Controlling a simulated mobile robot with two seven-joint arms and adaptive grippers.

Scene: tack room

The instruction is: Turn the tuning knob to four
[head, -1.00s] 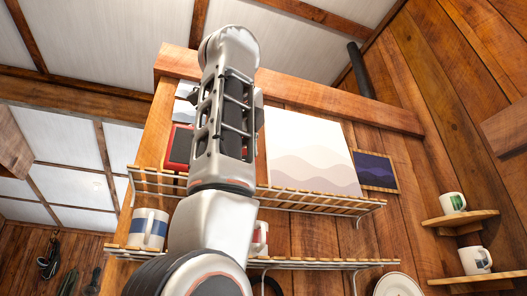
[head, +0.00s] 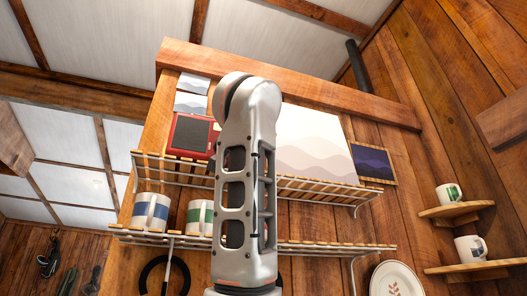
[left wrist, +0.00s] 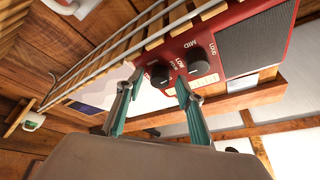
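A red radio with a dark speaker grille (head: 192,135) stands on the upper wire shelf; my arm covers its right end in the head view. In the left wrist view the radio (left wrist: 222,20) shows two black knobs. My right gripper is in neither view.
The upper shelf (head: 300,188) has a wire rail in front of the radio. Striped mugs (head: 150,212) (head: 200,217) stand on the lower shelf (head: 330,246). A pale landscape picture (head: 315,145) is right of my arm. Small corner shelves hold mugs (head: 470,248) at far right.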

